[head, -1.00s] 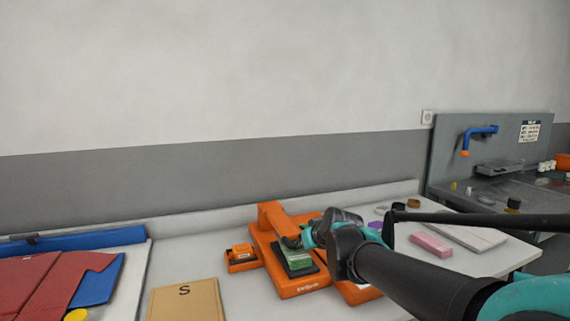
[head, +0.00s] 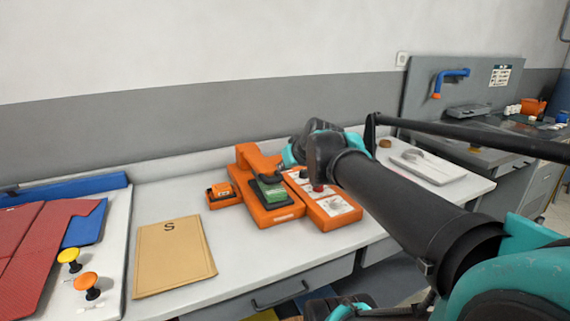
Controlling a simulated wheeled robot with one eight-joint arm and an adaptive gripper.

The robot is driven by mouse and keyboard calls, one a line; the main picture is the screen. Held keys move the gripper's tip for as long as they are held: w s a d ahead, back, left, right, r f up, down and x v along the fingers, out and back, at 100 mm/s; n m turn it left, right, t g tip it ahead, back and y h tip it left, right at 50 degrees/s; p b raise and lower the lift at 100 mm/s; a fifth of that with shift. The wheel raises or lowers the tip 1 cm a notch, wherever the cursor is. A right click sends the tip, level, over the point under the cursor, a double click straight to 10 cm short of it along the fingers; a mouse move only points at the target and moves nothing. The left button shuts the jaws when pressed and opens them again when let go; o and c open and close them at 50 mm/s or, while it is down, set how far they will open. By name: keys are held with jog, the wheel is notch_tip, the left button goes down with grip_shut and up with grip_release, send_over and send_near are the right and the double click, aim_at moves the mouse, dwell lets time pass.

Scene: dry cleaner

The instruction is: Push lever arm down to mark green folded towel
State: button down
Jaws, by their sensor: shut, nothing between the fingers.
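The orange press (head: 279,216) stands on the white table, with a raised orange lever arm (head: 252,158) at its back. The green folded towel (head: 270,193) lies on the dark plate of the press, below the lever's front end. My wrist and forearm cover part of the press's right side.
A small orange device (head: 222,194) stands left of the press. A tan board marked S (head: 175,258) lies on the table. At the left are red cloth (head: 35,245), a yellow knob (head: 69,257) and an orange knob (head: 87,282). A white control panel (head: 331,205) is at the right.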

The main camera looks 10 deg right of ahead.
jog(key=shift+v, duration=2.9)
jog(key=shift+s+f, duration=0.15)
jog(key=shift+f, duration=0.1)
